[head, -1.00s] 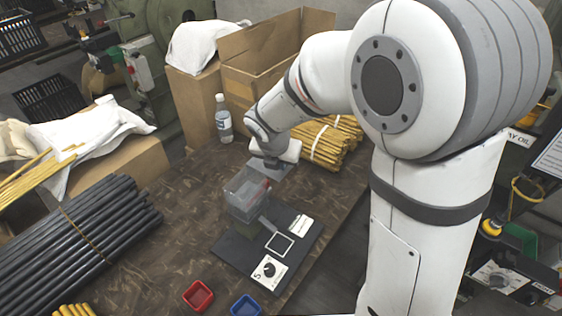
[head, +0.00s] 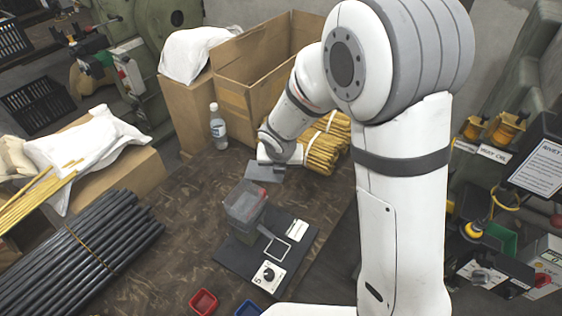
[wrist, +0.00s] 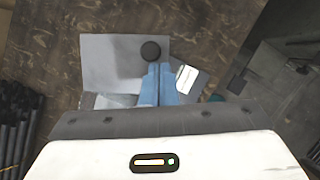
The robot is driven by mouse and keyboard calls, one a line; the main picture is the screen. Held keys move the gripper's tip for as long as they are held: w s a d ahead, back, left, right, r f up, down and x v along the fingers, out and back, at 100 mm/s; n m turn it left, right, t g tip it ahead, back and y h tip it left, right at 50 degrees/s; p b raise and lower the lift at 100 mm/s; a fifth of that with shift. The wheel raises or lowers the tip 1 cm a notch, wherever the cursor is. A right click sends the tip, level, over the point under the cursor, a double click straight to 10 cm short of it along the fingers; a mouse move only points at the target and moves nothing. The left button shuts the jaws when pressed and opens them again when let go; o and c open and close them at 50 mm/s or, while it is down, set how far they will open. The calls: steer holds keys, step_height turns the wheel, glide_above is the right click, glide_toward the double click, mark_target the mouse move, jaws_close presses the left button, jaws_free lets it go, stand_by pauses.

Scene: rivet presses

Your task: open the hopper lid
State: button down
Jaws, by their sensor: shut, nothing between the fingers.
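The hopper (head: 245,203) is a clear box with something red inside, standing on a dark base on the table. A flat grey plate (head: 262,174), which looks like the lid, sits beyond the hopper's far top edge, and the box top looks uncovered. I cannot tell if a hinge joins them. In the wrist view the grey plate (wrist: 108,62) has a round black knob (wrist: 151,51). My gripper's blue fingers (wrist: 161,84) are shut and empty, their tips close to the knob; contact is unclear. In the head view my gripper (head: 272,166) is at the plate, its fingers mostly hidden.
The dark base carries a dial card (head: 268,277) and a square frame. A red bin (head: 203,301) and a blue bin stand in front. Black rods (head: 85,245) lie at left.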

steer(key=shift+w+a+p, duration=0.2)
steer(key=shift+w+p, duration=0.25)
stand_by(0.3)
steer(key=shift+s+a+b, duration=0.25)
steer(key=shift+s+b, duration=0.05)
steer(key=shift+s, duration=0.55)
steer(key=s+d+r+p, duration=0.2)
steer(key=s+r, duration=0.5)
steer(key=r, duration=0.2)
steer(key=shift+r, duration=0.15)
steer(key=shift+d, duration=0.15)
